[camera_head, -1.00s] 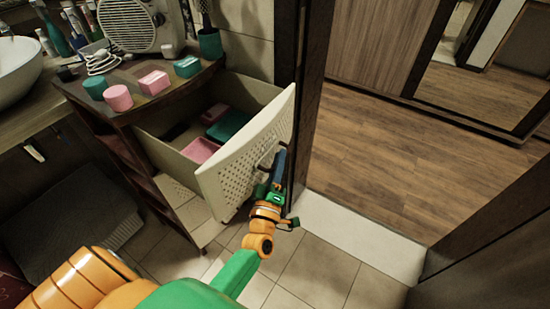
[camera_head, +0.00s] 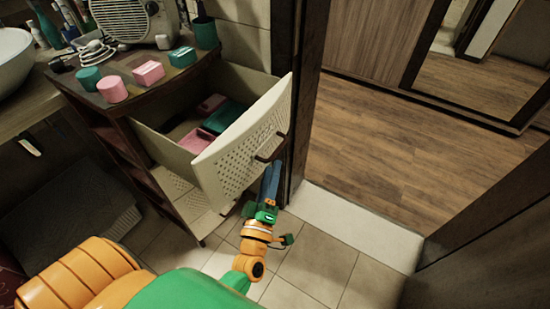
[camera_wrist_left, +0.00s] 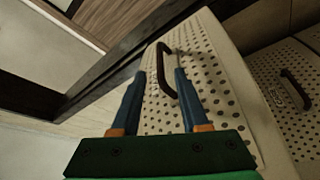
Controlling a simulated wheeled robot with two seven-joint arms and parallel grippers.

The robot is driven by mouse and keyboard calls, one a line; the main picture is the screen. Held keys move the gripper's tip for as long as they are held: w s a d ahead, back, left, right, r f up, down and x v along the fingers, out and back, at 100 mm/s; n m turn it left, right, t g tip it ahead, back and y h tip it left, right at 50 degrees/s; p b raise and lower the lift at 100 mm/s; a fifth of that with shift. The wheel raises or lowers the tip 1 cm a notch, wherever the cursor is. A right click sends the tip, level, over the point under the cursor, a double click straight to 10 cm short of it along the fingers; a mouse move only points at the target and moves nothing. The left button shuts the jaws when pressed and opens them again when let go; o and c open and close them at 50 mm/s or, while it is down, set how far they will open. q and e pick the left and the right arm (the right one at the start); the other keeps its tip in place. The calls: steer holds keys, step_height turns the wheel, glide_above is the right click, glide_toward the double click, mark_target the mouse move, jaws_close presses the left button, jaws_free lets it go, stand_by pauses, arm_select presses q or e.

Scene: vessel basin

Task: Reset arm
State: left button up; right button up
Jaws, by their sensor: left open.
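My left gripper (camera_head: 273,168) is open and empty in the head view, just in front of and below the dark handle (camera_head: 270,147) of the pulled-out drawer (camera_head: 240,137). In the left wrist view my left gripper (camera_wrist_left: 157,75) shows two blue fingers spread apart. The handle (camera_wrist_left: 167,70) shows between and beyond the fingertips on the perforated cream front (camera_wrist_left: 210,85), and nothing is gripped. My right gripper is not in view.
The open drawer holds pink and green boxes. Cups and boxes stand on the cabinet top (camera_head: 135,97), beside a heater (camera_head: 125,20). A door frame (camera_head: 305,90) rises right of the drawer. Tiled floor (camera_head: 320,250) in front is clear.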

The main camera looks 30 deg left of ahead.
arm_select(q)
steer(key=shift+s+d, duration=0.1)
steer(key=shift+s, duration=0.15)
steer(key=s+d+f+m+g+h+p, duration=0.1)
steer(key=s+d+f+m+g+h, duration=0.15)
steer(key=f, duration=0.35)
steer(key=s+d+f+m+g+h+p, duration=0.1)
steer(key=f+m+g+h, duration=0.1)
steer(key=f+m, duration=0.3)
steer(key=s+d+f+m+g+h+p, duration=0.2)
steer(key=f+g, duration=0.1)
steer(key=f, duration=0.4)
steer(key=s+a+f+m+g, duration=0.1)
steer(key=s+f+m+g, duration=0.1)
steer(key=s, duration=0.6)
steer(key=s+a+f+m+g+y+p, duration=0.1)
steer(key=s+a+f+m+g, duration=0.1)
steer(key=s+f+g, duration=0.3)
steer(key=s+a+f+m+g+p, duration=0.1)
steer(key=s+f+m+g, duration=0.3)
steer(key=s, duration=0.8)
step_height(320, 180, down, 2)
steer(key=shift+s+a, duration=0.35)
steer(key=shift+a, duration=0.3)
